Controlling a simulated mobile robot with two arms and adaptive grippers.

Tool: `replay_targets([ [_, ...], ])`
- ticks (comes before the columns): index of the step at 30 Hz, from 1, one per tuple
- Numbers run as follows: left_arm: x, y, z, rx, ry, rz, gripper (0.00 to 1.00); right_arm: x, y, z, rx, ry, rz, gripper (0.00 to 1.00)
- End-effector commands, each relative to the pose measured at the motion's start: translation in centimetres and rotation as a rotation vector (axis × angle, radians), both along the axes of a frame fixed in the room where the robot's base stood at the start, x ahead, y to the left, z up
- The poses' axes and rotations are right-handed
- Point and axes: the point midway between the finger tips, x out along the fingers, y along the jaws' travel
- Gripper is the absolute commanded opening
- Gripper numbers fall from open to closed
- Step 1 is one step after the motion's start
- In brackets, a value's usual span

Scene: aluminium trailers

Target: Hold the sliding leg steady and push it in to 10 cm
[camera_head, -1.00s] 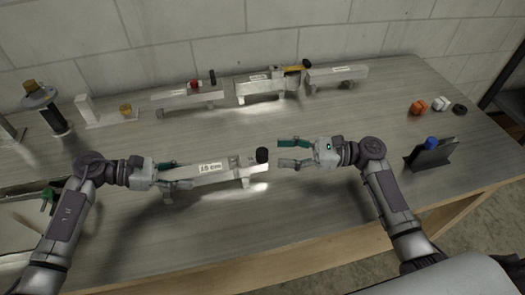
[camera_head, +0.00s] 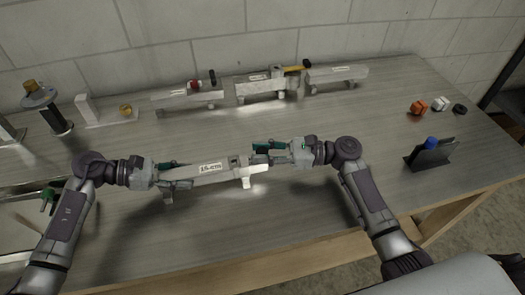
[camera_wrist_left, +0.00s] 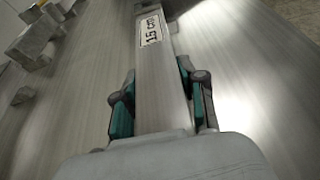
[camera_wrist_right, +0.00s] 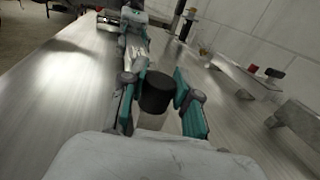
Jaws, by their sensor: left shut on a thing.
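The grey metal rail with the sliding leg (camera_head: 226,176) stands on short feet at the middle front of the table. Its label (camera_head: 210,168) reads 15 cm, and the label also shows in the left wrist view (camera_wrist_left: 151,31). My left gripper (camera_head: 184,174) is shut on the rail's left part, one finger on each side. My right gripper (camera_head: 258,154) is at the rail's right end. In the right wrist view its fingers are apart, with the black knob (camera_wrist_right: 155,92) between them and a visible gap at the right finger. The knob is mostly hidden in the head view.
Similar rails stand along the back, one with a red knob (camera_head: 195,84) and one with a yellow handle (camera_head: 292,68). A dark stand with a blue part (camera_head: 431,143) and small orange, white and black pieces (camera_head: 418,107) are at the right. The front table strip is clear.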

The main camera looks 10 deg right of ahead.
Motion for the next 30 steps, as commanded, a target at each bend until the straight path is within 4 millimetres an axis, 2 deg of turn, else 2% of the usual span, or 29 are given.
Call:
replay_targets([
  [1,0.0,0.0,0.0,0.0,0.0,0.001,0.0,0.0,0.0,0.0,0.0,0.0,0.0,0.07],
  [3,0.0,0.0,0.0,0.0,0.0,0.001,0.0,0.0,0.0,0.0,0.0,0.0,0.0,0.0],
  [10,0.0,0.0,0.0,0.0,0.0,0.001,0.0,0.0,0.0,0.0,0.0,0.0,0.0,0.0],
  [18,0.0,0.0,0.0,0.0,0.0,0.0,0.0,0.0,2.8,0.0,-0.001,-0.002,0.001,0.0],
  [25,0.0,-0.1,0.0,-0.002,0.0,-0.002,0.0,0.0,2.9,0.0,0.0,-0.001,0.003,0.0],
  [26,0.0,-0.1,0.0,-0.002,0.0,-0.002,0.0,0.0,2.9,0.0,0.0,-0.001,0.003,0.35],
  [30,-0.1,-0.1,0.0,-0.002,0.001,-0.002,0.0,0.0,2.8,0.0,0.0,-0.001,0.002,0.57],
])
